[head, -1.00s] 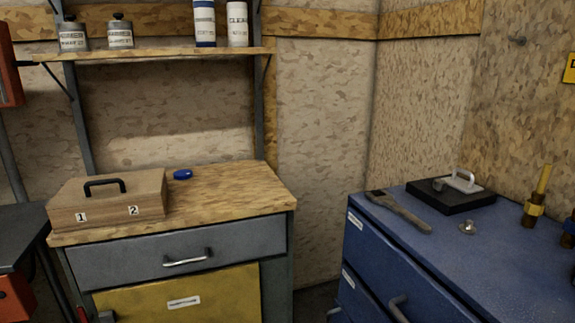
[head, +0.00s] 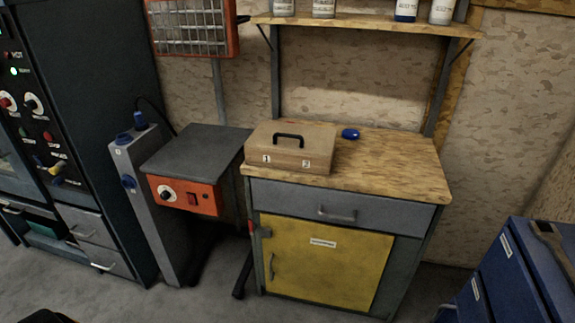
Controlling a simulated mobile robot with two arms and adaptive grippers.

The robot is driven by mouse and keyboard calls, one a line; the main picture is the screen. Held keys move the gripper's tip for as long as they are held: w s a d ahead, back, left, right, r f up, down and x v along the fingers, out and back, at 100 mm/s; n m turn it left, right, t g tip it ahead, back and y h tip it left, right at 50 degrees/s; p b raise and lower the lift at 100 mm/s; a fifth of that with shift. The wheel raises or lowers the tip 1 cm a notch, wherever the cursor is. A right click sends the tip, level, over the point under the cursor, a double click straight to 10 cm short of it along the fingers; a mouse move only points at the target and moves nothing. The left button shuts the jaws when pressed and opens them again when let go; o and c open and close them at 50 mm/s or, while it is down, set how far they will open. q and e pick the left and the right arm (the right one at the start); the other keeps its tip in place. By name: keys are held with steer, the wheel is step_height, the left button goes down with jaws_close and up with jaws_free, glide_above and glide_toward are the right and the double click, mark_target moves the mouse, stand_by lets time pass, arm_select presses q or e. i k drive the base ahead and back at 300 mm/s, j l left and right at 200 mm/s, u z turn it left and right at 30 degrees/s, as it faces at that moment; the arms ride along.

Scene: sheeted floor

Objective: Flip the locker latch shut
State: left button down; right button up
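A low yellow locker door (head: 335,270) sits under the drawer of the wooden-topped bench. It appears closed, with a white label near its top and a grey bar handle (head: 272,266) at its left. A small grey fitting (head: 265,233), with a red piece beside it at the bench's left edge, is at the door's upper left. It may be the latch; its position is too small to read. Neither of my grippers can be made out.
A wooden box (head: 290,150) with a black handle and a blue object (head: 350,134) are on the bench top. A grey-topped orange unit (head: 190,196) and a dark control cabinet (head: 80,90) stand left. Blue drawers (head: 505,275) stand right. Floor shows in front.

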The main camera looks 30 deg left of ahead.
mark_target(252, 224)
steer(key=u, duration=1.25)
